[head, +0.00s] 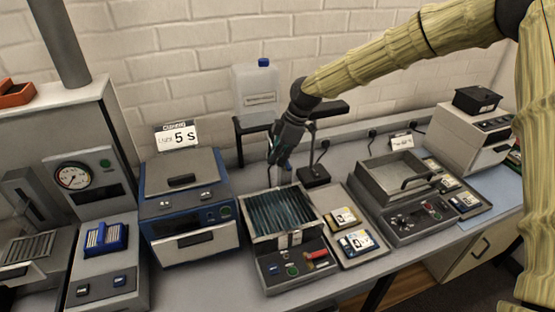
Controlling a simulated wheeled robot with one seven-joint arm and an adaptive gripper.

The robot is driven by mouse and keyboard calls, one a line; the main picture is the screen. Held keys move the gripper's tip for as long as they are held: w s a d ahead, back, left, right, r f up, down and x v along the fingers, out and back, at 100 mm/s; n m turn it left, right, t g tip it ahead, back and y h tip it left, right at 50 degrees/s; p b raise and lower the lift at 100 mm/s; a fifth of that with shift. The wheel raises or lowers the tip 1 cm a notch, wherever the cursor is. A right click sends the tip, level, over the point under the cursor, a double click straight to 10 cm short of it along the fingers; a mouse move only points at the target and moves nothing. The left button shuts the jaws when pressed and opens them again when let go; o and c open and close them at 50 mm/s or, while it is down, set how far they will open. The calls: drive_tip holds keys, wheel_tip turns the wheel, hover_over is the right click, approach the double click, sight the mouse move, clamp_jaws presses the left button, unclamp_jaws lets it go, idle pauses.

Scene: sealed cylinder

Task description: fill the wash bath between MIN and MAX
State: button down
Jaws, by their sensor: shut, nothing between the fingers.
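The wash bath is probably the open-topped box (297,241) in the middle of the bench, with a dark ribbed or liquid-like interior. I cannot make out any MIN or MAX marks or a level in it. Its front panel carries a green button, a red part and a small tap-like fitting (290,239). A translucent jug with a blue cap (256,92) and an unreadable label stands on a raised black stand behind the box. My gripper (278,163) points down above the back of the box, in front of the stand. It is shut and empty.
A blue-and-grey lidded machine (189,224) with a "5 s" sign stands left. Two cards lie on a plate (361,258) right of the box. A black post (312,150) rises close beside my gripper.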

idle(0.3)
wheel_tip(320, 180, up, 10)
drive_tip(key=b, duration=0.3)
drive_tip(key=shift+a+f+b, duration=0.25)
drive_tip(key=shift+a+b, duration=0.05)
drive_tip(key=shift+b, duration=0.1)
idle(0.4)
